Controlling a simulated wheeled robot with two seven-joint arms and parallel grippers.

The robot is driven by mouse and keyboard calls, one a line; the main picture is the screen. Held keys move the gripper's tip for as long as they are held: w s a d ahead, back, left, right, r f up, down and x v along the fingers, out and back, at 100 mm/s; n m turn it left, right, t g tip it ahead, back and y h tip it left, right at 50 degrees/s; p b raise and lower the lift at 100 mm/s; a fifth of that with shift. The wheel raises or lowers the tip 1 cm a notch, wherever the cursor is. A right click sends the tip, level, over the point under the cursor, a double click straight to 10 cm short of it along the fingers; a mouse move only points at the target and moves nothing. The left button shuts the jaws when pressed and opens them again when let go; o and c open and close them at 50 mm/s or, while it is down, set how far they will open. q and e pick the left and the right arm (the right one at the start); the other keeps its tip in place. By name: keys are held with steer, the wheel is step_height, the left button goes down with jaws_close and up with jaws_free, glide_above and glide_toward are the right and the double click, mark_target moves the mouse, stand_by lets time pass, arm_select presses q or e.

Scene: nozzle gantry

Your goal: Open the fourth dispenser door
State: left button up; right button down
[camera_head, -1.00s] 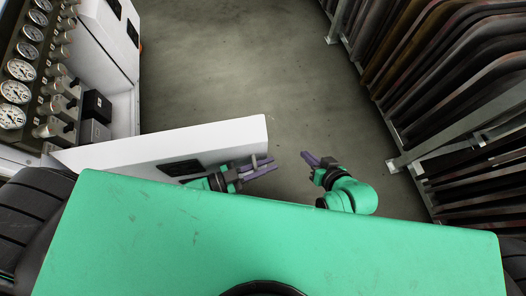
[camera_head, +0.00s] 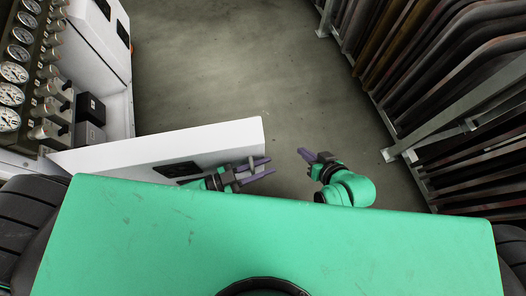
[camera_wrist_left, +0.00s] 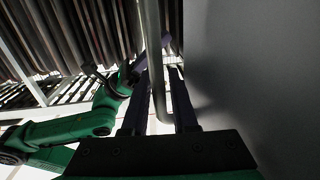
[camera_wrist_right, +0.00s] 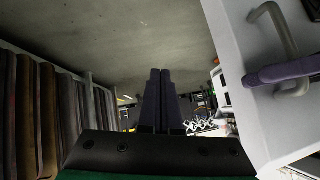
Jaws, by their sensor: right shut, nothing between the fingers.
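A white dispenser door (camera_head: 225,137) stands swung out from the cabinet on the left, its free end towards the middle of the head view. Its metal bar handle (camera_wrist_left: 152,45) passes between the fingers of my left gripper (camera_head: 268,167). These fingers are spread, with gaps visible beside the bar. The handle also shows in the right wrist view (camera_wrist_right: 283,28), with a purple left finger across it. My right gripper (camera_head: 304,154) is shut and empty, to the right of the door's free end and apart from it. Which door in the row this is, I cannot tell.
The cabinet's gauge panel (camera_head: 28,75) with several dials and valves is at the left. A closed white door (camera_head: 100,30) is beyond it. A rack of dark panels (camera_head: 450,90) stands along the right. The concrete floor (camera_head: 240,60) between them is clear.

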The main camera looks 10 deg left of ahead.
stand_by(0.3)
